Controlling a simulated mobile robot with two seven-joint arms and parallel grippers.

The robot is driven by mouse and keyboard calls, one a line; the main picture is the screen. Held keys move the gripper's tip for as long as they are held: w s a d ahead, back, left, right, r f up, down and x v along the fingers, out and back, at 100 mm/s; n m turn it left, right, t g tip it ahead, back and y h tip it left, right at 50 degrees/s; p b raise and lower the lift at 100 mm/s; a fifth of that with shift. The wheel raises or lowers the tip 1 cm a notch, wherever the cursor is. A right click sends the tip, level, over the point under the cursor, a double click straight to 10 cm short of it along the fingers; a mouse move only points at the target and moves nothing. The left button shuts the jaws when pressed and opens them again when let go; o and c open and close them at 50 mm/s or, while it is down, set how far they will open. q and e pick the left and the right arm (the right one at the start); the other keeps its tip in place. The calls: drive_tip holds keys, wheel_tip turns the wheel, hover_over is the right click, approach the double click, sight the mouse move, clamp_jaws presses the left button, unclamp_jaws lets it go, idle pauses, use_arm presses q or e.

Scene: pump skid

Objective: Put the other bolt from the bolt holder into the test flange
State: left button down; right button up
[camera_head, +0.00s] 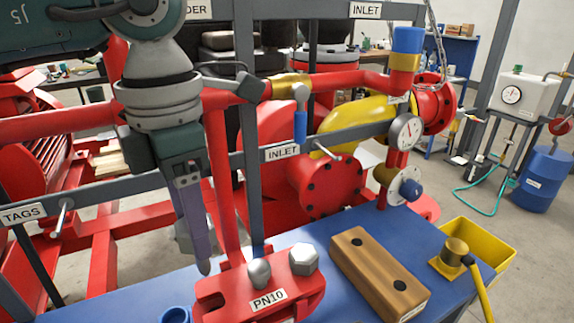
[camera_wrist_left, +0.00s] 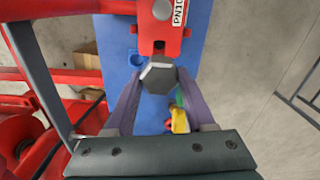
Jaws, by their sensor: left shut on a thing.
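My left gripper (camera_head: 200,262) hangs at the left end of the red test flange (camera_head: 230,283), marked PN10. In the left wrist view its purple fingers (camera_wrist_left: 158,78) are shut on a grey hex-headed bolt (camera_wrist_left: 158,74), beside the flange's end. In the head view the fingers mostly hide this bolt, and I cannot tell its height or whether it touches the flange. Another hex bolt (camera_head: 304,258) stands in the flange's right part. A grey domed pin (camera_head: 259,273) stands in the middle. The wooden bolt holder (camera_head: 366,260) shows two dark, empty holes. My right gripper is out of view.
The blue bench (camera_head: 318,240) carries the flange and holder. A brass piece with a yellow handle (camera_head: 455,252) and a yellow tray (camera_head: 487,243) lie at its right end. A grey rail (camera_head: 110,193) and red pipework (camera_head: 218,165) stand close to my left arm.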

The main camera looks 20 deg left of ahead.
sight(202, 270)
use_arm(q)
drive_tip(key=shift+f, duration=0.35)
drive_tip(key=shift+f+b, duration=2.3)
drive_tip(key=shift+f, duration=0.45)
drive_tip(key=shift+f+b, duration=2.85)
drive_tip(key=shift+f, duration=0.05)
drive_tip(key=shift+r, duration=0.1)
drive_tip(key=shift+c, duration=0.9)
unclamp_jaws()
